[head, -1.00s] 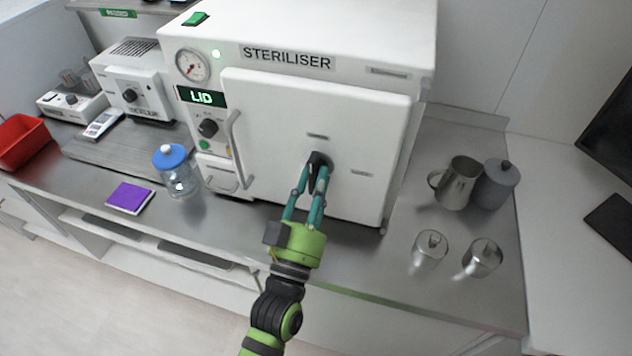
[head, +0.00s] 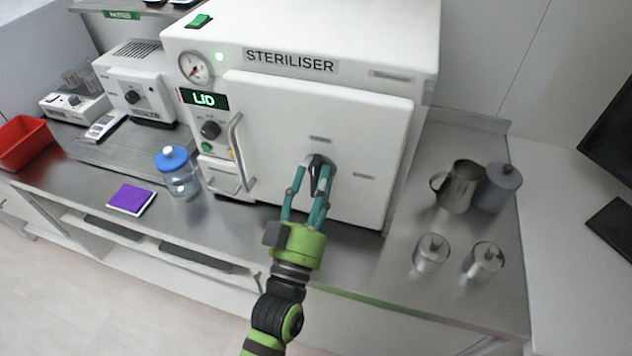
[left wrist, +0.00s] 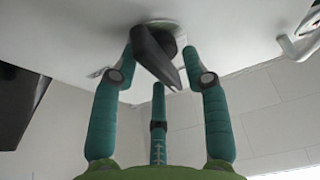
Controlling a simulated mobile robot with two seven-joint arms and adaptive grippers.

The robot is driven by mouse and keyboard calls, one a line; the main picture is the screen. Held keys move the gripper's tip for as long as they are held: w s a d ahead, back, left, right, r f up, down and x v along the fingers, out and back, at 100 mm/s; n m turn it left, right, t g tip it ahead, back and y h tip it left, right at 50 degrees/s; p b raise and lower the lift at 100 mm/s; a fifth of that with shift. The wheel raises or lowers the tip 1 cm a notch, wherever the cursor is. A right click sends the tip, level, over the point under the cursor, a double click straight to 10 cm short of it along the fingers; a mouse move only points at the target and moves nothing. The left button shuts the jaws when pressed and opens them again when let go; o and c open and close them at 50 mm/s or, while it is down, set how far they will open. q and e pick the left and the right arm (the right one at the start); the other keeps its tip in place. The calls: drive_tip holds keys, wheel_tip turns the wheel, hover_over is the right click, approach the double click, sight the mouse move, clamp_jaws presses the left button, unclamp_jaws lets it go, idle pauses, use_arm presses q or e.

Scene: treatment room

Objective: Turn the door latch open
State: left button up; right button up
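The white steriliser (head: 300,35) stands on the counter with its door (head: 270,130) closed. A black door latch (head: 318,176) on a round grey base is at the middle of the door. In the left wrist view the latch (left wrist: 157,57) is a black bar slanting down to the right. My left gripper (head: 312,184) has its teal fingers on either side of the latch. In the left wrist view the gripper (left wrist: 159,52) looks open, its fingertips spread around the bar; whether one touches it I cannot tell. My right gripper is not in view.
A curved door handle (head: 236,150) is left of the latch. A blue-lidded jar (head: 180,180) and a purple pad (head: 131,199) stand left on the counter. The front counter is clear.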

use_arm(q)
drive_tip(key=shift+f, duration=0.1)
drive_tip(key=shift+s+f, duration=0.1)
drive_tip(key=v, duration=1.1)
drive_tip(key=shift+s, duration=0.35)
